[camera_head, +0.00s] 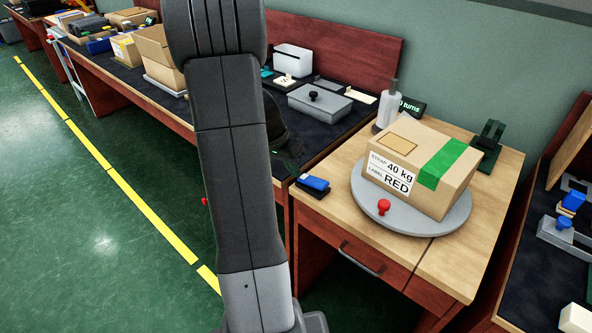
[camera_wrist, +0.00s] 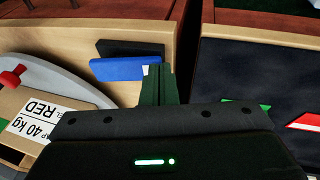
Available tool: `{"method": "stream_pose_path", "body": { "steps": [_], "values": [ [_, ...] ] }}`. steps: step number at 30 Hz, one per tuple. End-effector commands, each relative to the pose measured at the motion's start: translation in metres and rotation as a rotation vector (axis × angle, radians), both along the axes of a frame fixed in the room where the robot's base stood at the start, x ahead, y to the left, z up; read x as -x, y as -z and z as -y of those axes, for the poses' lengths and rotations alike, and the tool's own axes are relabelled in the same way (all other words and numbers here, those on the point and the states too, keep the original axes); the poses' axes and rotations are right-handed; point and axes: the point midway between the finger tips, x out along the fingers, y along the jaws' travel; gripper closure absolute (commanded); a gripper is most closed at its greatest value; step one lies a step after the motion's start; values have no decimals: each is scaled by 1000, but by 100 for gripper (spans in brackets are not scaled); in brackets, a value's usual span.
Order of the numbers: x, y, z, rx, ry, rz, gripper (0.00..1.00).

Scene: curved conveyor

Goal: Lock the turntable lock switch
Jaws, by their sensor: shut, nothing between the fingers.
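The switch, a small block with a blue part and a black part (camera_head: 312,185), sits at the left front corner of the wooden table. In the wrist view its blue part (camera_wrist: 118,69) and black part (camera_wrist: 130,48) lie side by side. The grey round turntable (camera_head: 364,214) with a red knob (camera_head: 383,206) stands right of it and carries a cardboard box (camera_head: 450,180). My gripper (camera_head: 296,160) is shut and empty, partly behind my arm. In the wrist view its fingertips (camera_wrist: 158,72) overlap the blue part's right end; I cannot tell whether they touch.
A white bottle (camera_head: 387,108), a small display (camera_head: 411,106) and a dark green stand (camera_head: 489,138) are at the back of the table. A dark-topped bench with a grey case (camera_head: 320,104) adjoins on the left. Another bench with blue-topped parts is at the far right.

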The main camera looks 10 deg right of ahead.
Motion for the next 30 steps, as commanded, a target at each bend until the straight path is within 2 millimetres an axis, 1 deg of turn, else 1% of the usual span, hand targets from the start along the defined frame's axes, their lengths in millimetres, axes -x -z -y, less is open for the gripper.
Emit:
{"method": "stream_pose_path", "body": {
  "steps": [8, 18, 27, 30],
  "values": [
    [1, -3, 1, -4, 2, 6, 100],
    [1, -18, 1, -4, 2, 7, 100],
    [1, -18, 1, -5, 2, 6, 100],
    [1, -21, 1, -5, 2, 7, 100]
  ]
}}
